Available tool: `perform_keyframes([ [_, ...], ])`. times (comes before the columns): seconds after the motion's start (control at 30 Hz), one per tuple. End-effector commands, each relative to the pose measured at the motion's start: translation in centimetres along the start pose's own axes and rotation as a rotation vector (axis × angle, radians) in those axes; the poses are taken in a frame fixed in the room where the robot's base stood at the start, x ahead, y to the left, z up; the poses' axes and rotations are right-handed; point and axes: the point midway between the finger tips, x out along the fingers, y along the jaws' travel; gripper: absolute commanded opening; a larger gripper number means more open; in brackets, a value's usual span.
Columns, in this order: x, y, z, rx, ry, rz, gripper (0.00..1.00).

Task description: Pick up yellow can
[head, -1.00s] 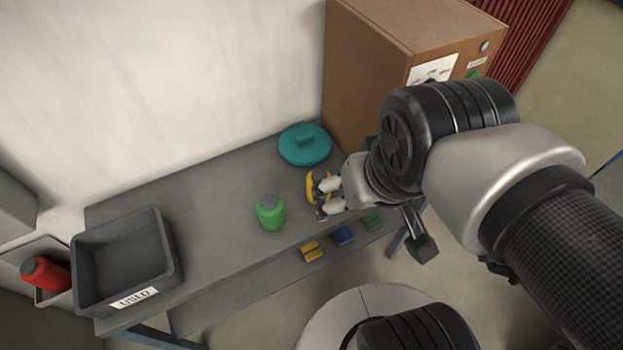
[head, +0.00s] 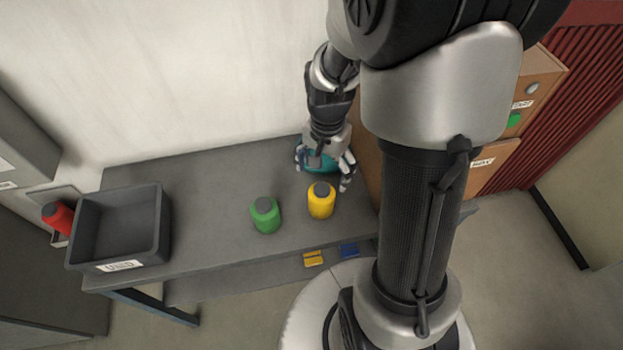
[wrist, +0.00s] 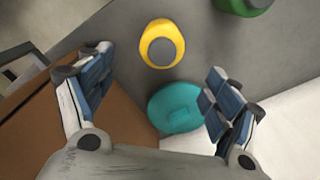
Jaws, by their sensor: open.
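The yellow can (head: 321,202) stands upright on the grey table with a dark grey cap. In the wrist view the yellow can (wrist: 160,52) shows beyond the open fingers, between their lines and apart from both. My gripper (head: 323,176) is open and empty, behind the can on its wall side. In the wrist view my gripper (wrist: 155,90) has its two fingers spread wide.
A green can (head: 265,215) stands left of the yellow one. A grey bin (head: 163,222) sits at the table's left end. A brown cabinet (wrist: 95,130) stands close beside my gripper. A red can (head: 57,216) is far left.

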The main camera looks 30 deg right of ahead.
Motion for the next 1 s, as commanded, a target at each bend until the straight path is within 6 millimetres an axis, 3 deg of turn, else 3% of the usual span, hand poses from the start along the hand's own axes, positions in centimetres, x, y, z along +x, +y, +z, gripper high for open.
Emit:
perform_keyframes([
  [0.03, 1.6, 0.1, 0.1, -0.001, -0.004, 0.004, 0.82],
  [0.3, 7.2, 0.1, 0.1, -0.003, -0.003, 0.003, 0.82],
  [0.67, 9.8, -0.1, 0.1, -0.004, -0.001, 0.001, 0.82],
  [1.0, 14.3, -0.2, 0.2, -0.003, -0.002, 0.001, 0.82],
])
